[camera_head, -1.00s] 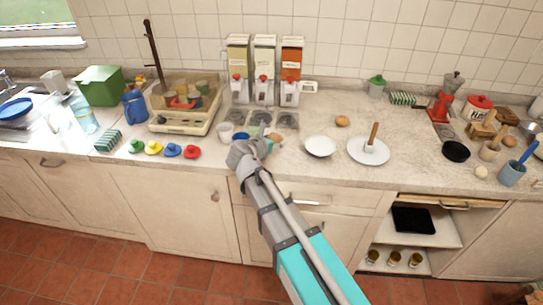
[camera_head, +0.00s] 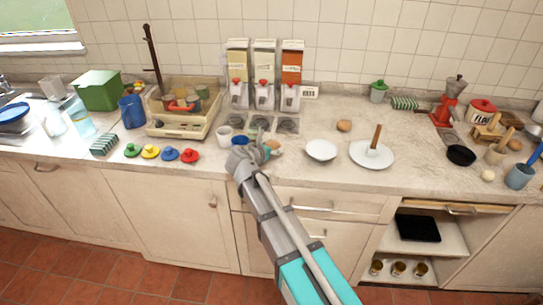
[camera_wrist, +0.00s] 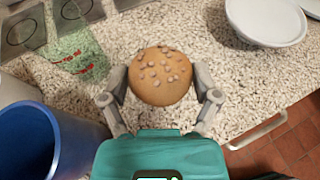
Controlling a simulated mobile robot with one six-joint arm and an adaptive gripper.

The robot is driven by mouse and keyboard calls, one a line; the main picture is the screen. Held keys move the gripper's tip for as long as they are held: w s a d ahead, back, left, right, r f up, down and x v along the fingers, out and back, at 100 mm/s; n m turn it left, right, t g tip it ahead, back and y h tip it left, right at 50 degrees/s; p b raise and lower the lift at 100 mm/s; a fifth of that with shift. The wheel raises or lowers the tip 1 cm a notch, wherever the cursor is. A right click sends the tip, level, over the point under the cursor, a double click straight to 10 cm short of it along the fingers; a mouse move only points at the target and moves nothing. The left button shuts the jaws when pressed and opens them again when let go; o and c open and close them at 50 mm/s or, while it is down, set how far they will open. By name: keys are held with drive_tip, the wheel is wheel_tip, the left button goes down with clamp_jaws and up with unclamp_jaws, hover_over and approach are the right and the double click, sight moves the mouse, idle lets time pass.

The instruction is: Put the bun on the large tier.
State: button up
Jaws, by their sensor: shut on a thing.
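The bun (camera_wrist: 160,76) is round and brown with pale bits on top. In the wrist view my gripper (camera_wrist: 160,98) has a finger on each side of it. In the head view the bun (camera_head: 276,145) shows partly beyond my gripper (camera_head: 262,152), near the counter's front edge. Whether it touches the counter is unclear. A large white plate (camera_head: 358,159) with an upright post, apparently the large tier, stands to the right. A smaller white plate (camera_head: 321,150) lies between it and my gripper, and also shows in the wrist view (camera_wrist: 265,20).
A blue cup (camera_wrist: 30,140) stands close left of my gripper, beside a white cup (camera_head: 225,134). A green-tinted glass (camera_wrist: 80,55) with red lettering stands near the bun. Another round brown item (camera_head: 344,125) lies behind the plates. Dispensers (camera_head: 264,75) stand against the wall.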

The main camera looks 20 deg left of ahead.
sight(271, 160)
drive_tip(key=shift+w+a+f+b, duration=0.2)
drive_tip(key=shift+w+f+b, duration=0.15)
drive_tip(key=shift+f+b, duration=1.55)
drive_tip(key=shift+f, duration=0.1)
drive_tip(key=shift+f, duration=0.1)
drive_tip(key=o, duration=0.9)
drive_tip(key=shift+r, duration=0.2)
drive_tip(key=shift+s+r, duration=0.1)
drive_tip(key=shift+s, duration=0.15)
drive_tip(key=shift+p+v, duration=2.35)
drive_tip(key=shift+v, duration=3.4)
